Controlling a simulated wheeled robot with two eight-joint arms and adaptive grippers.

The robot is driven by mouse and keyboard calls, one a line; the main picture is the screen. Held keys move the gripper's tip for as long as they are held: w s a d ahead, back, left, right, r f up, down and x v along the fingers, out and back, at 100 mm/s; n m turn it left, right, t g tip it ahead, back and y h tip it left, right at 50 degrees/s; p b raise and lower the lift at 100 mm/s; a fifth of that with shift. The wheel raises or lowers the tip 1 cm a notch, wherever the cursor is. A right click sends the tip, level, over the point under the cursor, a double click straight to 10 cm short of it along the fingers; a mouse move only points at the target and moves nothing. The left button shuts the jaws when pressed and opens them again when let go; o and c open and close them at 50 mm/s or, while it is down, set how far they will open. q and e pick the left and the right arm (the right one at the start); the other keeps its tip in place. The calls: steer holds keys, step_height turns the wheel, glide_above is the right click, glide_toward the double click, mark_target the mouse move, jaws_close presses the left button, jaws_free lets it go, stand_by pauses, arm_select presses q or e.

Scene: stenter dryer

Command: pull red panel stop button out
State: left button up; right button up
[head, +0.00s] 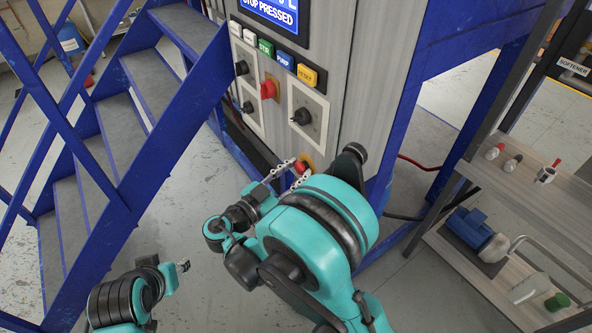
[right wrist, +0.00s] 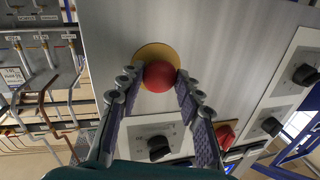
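The red panel stop button (head: 302,167) is a round red knob on a yellow ring, low on the grey control panel. In the right wrist view the button (right wrist: 159,76) lies between the two fingertips. My right gripper (head: 294,170) is at the button with its fingers apart, one on each side; in the wrist view (right wrist: 159,84) the pads are very close to the knob, and firm contact cannot be made out. The panel's screen (head: 270,12) reads "STOP PRESSED". My left gripper (head: 183,266) is at the lower left, away from the panel; its fingers are too small to read.
Above the button are a red switch (head: 268,89), a black knob (head: 302,116) and coloured push buttons, including a yellow one (head: 307,74). Blue stairs (head: 150,165) stand left. A shelf (head: 530,200) with small items stands right. The floor between is clear.

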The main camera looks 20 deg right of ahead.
jaws_close()
steer(key=shift+s+a+f+b, duration=0.2)
steer(key=shift+a+b, duration=0.25)
steer(key=shift+a, duration=0.2)
steer(key=shift+r, duration=0.1)
steer(key=shift+o, duration=2.2)
jaws_free()
steer(key=o, duration=0.3)
steer(key=shift+a, duration=0.15)
step_height(320, 180, up, 10)
steer(key=shift+r, duration=0.1)
